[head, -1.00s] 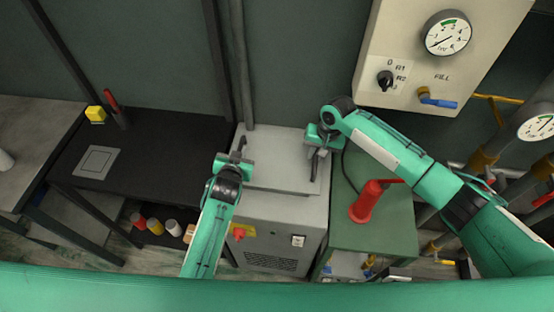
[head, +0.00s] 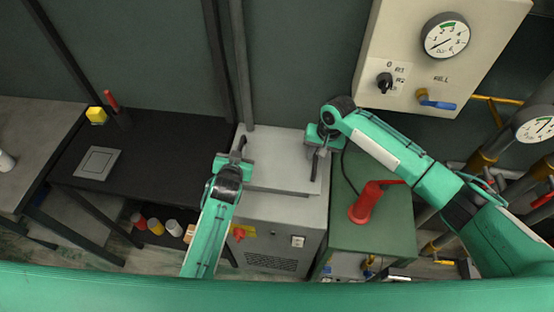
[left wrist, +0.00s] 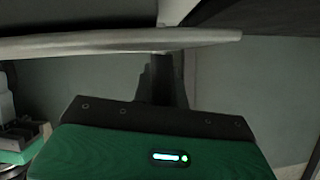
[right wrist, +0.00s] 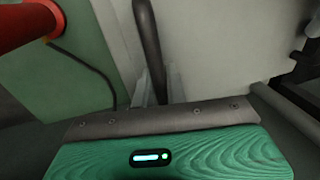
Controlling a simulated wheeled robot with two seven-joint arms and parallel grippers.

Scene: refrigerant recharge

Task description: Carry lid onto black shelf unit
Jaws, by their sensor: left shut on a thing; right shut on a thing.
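The lid (head: 280,163) is a flat light-grey plate over the top of the grey cabinet (head: 270,222), with dark handles at its left and right ends. In the left wrist view its edge (left wrist: 110,42) crosses the picture. My left gripper (head: 240,152) is shut on the lid's left handle. My right gripper (head: 315,158) is shut on its right handle (right wrist: 147,40). I cannot tell how far the lid is above the cabinet. The black shelf unit (head: 185,150) stands to the left, with its black top mostly bare.
A flat grey square (head: 97,163), a yellow block (head: 96,115) and a red-handled tool (head: 112,100) are on the shelf unit's left part. Several bottles (head: 155,226) stand below. A green table (head: 385,230) with a red object (head: 368,205) is on the right. Dark posts (head: 240,70) rise behind.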

